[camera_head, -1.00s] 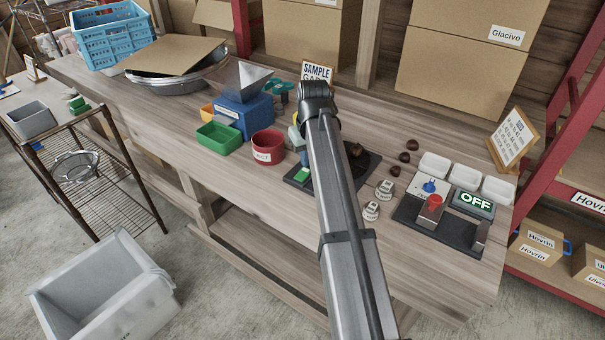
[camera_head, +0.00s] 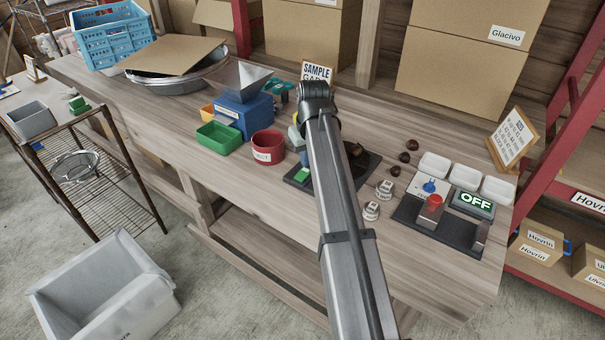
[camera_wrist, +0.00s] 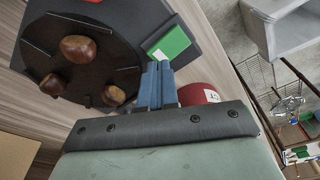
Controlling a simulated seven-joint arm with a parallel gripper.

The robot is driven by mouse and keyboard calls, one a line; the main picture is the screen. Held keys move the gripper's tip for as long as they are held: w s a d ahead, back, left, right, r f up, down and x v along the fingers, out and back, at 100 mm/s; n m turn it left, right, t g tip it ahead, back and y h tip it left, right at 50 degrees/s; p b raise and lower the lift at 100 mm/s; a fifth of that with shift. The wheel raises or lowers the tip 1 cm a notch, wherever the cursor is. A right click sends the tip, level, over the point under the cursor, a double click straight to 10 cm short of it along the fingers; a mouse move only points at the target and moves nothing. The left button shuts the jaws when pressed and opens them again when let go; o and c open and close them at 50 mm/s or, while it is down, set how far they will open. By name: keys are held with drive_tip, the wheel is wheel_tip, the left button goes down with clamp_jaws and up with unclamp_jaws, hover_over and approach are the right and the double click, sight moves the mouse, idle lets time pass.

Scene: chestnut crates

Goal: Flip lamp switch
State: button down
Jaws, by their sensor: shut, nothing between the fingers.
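My gripper (camera_wrist: 160,68) shows in the wrist view as two blue fingers, closed together and empty. Their tips are close to a green and white piece (camera_wrist: 171,42) on the corner of a dark base (camera_wrist: 207,45). I cannot tell whether they touch it. The green piece also shows in the head view (camera_head: 302,175), left of my arm, which hides much of the base. A round dark plate (camera_wrist: 45,35) beside it carries chestnuts. A second dark device (camera_head: 408,212) at right has a red knob (camera_head: 435,200), a blue knob and a display (camera_head: 474,203) reading OFF. I cannot tell which part is the lamp switch.
A red pot (camera_head: 267,148) stands left of the dark base. A green bin (camera_head: 218,138) and a blue hopper (camera_head: 243,115) are farther left. Two small white labelled pieces (camera_head: 384,190) and several loose chestnuts (camera_head: 405,157) lie right of my arm. White trays (camera_head: 433,165) stand behind the second device.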

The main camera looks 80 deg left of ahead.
sight(307, 170)
drive_tip(key=shift+f, duration=1)
idle(0.7)
drive_tip(key=shift+r, duration=3.5)
